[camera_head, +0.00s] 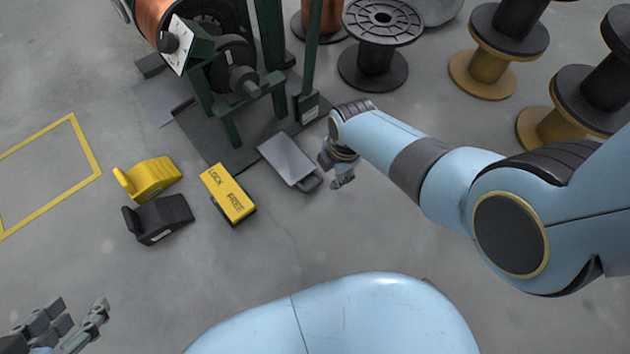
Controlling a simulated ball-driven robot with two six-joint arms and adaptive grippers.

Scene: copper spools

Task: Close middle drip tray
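A grey flat tray (287,158) extends out from the dark base of a green machine, with a dark handle (313,183) at its near end. My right gripper (344,184) is just right of the handle, pointing down. Whether it touches the handle is unclear, and its fingers are too small to tell open from shut. My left gripper (78,303) is at the lower left corner, fingers apart and empty, far from the tray.
The green machine (232,125) holds a copper spool (152,18). A yellow block (228,193) marked LOCK and FREE, a yellow wedge (150,178) and a black wedge (160,218) lie left of the tray. A black spool (375,62) stands behind. The floor in front is clear.

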